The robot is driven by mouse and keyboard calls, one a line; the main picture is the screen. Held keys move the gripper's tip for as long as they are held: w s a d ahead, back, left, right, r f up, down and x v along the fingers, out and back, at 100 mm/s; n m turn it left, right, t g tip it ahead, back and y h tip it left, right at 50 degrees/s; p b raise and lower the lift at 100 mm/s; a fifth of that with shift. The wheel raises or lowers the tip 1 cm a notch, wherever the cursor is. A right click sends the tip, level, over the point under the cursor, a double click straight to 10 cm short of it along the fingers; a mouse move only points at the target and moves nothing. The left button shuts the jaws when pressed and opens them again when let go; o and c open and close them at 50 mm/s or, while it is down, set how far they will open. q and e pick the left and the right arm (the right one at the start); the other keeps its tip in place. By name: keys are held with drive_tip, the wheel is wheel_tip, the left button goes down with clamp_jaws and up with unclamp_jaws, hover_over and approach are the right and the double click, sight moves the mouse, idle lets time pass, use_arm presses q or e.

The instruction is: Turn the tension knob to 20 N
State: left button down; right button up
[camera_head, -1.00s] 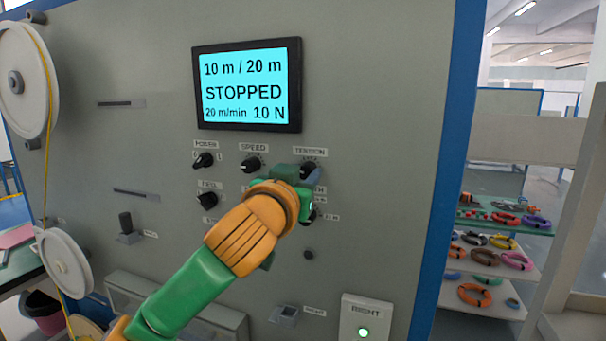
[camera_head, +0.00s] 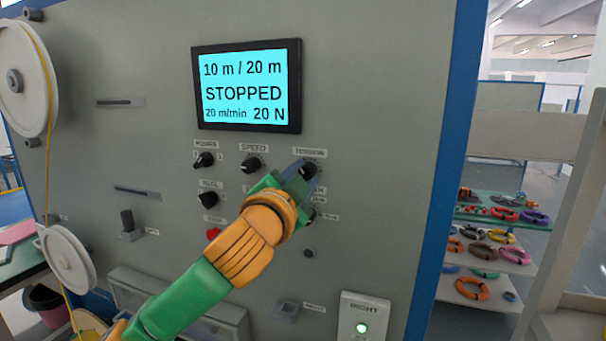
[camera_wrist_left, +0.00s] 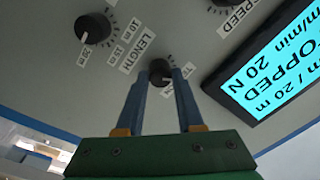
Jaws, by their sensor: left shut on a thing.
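The tension knob (camera_head: 309,170) is a small black dial under the TENSION label (camera_head: 309,153) on the grey machine panel. My left gripper (camera_head: 302,172) is at this knob, its blue fingers on either side of it. In the left wrist view the black tension knob (camera_wrist_left: 160,70) sits between the fingertips of my left gripper (camera_wrist_left: 161,77), which is shut on it. The display (camera_head: 245,87) reads 10 m / 20 m, STOPPED, 20 m/min and 20 N. My right gripper is out of view.
The speed knob (camera_head: 251,165) and power knob (camera_head: 204,160) are left of the tension knob. The length knob (camera_wrist_left: 92,28) shows in the left wrist view. A red button (camera_head: 213,234) is lower left. A box with a green light (camera_head: 361,328) is lower right.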

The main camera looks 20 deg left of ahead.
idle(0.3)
use_arm(q)
drive_tip(key=c, duration=0.5)
unclamp_jaws()
drive_tip(key=shift+c, duration=0.2)
drive_tip(key=s+b, duration=0.3)
drive_tip(key=s, duration=0.4)
drive_tip(key=shift+f, duration=0.2)
